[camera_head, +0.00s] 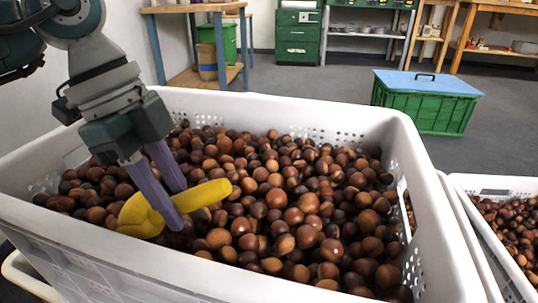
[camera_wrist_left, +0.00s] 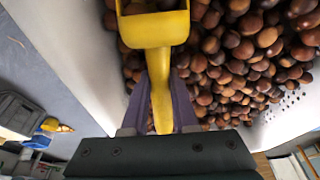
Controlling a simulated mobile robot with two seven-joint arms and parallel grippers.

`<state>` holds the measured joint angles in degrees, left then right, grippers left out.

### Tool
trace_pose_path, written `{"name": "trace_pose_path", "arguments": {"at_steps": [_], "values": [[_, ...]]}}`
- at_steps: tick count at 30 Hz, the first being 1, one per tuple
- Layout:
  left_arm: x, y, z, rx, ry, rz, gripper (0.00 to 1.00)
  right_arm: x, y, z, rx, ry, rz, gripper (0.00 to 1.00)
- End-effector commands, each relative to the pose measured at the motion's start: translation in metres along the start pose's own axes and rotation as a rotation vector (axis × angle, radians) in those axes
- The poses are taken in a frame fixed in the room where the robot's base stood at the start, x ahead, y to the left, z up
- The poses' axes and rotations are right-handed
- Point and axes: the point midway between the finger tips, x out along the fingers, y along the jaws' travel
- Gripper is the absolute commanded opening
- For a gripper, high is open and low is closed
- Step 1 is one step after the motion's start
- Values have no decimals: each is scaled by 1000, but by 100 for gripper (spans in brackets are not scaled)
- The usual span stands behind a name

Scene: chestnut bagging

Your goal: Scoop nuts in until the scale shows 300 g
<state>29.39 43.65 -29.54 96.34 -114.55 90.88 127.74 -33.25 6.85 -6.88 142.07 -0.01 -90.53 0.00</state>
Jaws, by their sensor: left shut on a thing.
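My left gripper (camera_head: 163,185) is shut on the yellow scoop (camera_head: 142,218). It holds the scoop low over the nuts (camera_head: 290,195) at the left side of the white crate (camera_head: 75,253). In the left wrist view, the scoop's handle (camera_wrist_left: 155,85) lies between the purple fingers, and its bowl reaches to the top edge of the picture. Brown nuts show at the bowl, but how many are in it I cannot tell. No scale or bag can be made out in the head view. My right gripper is not in view.
A second white crate (camera_head: 490,182) of nuts stands at the right. A green crate with a blue lid (camera_head: 428,82) stands on the floor behind. The white crate's high walls surround the nuts. Wooden tables and shelves line the back.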

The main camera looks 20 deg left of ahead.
Motion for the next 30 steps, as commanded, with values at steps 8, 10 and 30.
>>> {"name": "trace_pose_path", "arguments": {"at_steps": [8, 10, 30], "values": [[-2, 0, 31, 1, -174, 0, 0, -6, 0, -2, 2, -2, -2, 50], [-1, 0, 39, 2, -243, 0, 0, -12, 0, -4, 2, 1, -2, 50], [-61, -1, 2, 0, -490, -2, 0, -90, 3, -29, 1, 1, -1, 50]]}}
